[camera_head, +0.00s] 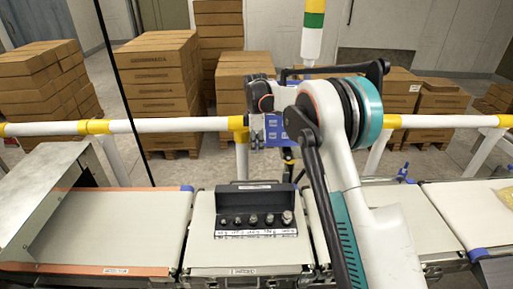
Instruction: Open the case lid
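The dark grey case (228,222) sits on the middle belt section. A row of several metal weights (253,220) shows in it, with a strip of white labels along its front. The case lid (254,199) appears as a dark panel raised behind the weights, with a pale label on its top edge. How far it leans back is hard to tell. My gripper (258,138) is above and behind the case, apart from it. Its fingers are small and dark, partly hidden by my arm, and I cannot tell whether they are open.
A white and yellow rail (190,125) runs behind the belts. A metal hood (45,200) covers part of the left belt (130,225). Stacked cartons (155,85) stand behind the rail. A blue object (298,127) shows behind my arm. My arm hides part of the right belt.

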